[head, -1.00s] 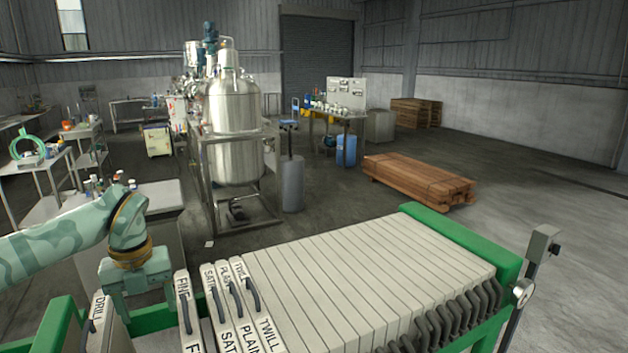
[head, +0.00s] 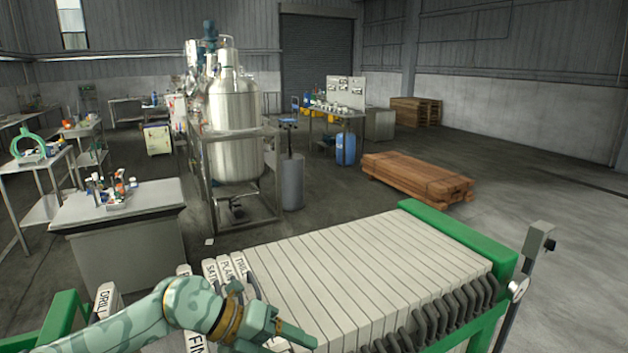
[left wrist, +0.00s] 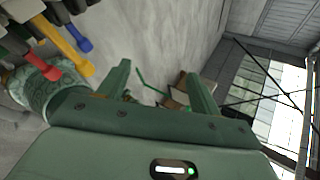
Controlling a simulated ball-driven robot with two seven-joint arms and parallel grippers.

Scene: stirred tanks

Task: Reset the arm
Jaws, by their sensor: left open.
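My left arm comes in from the left in the head view, over the front of the plate stack. Its left gripper (head: 298,342) is low in the picture, pointing right over the pale plates, and is partly cut off by the bottom edge. In the left wrist view the left gripper (left wrist: 160,72) shows two separated green fingers with nothing between them. The pale plates (head: 360,260) stand packed in a green frame (head: 455,240). My right gripper does not show.
A grey cabinet (head: 130,235) with bottles stands at the left. A steel tank (head: 235,130) in a metal frame stands behind the plates. Stacked timber (head: 415,178) lies right of centre. Red, yellow and blue handles (left wrist: 75,58) show in the left wrist view.

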